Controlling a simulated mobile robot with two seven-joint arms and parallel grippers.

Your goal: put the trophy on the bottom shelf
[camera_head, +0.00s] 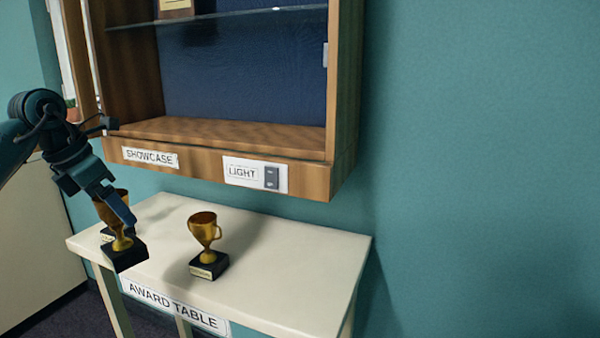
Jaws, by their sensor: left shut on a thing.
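My left gripper (122,212) is shut on a gold trophy with a black base (127,256), at the left end of the white award table (290,290). The gripper hides part of its cup. Another dark base with a pale label shows just behind it, mostly hidden. A second gold trophy (205,230) with one handle showing stands upright on the table to the right, apart from the gripper. The bottom shelf (220,134) of the wooden showcase is bare where it shows, above and behind the table. My right gripper is not in view.
A glass shelf (225,16) crosses the showcase above, with a wooden plaque (176,9) on it. The showcase's front ledge (205,168) carries a label and a light switch (271,177). The right part of the table is clear.

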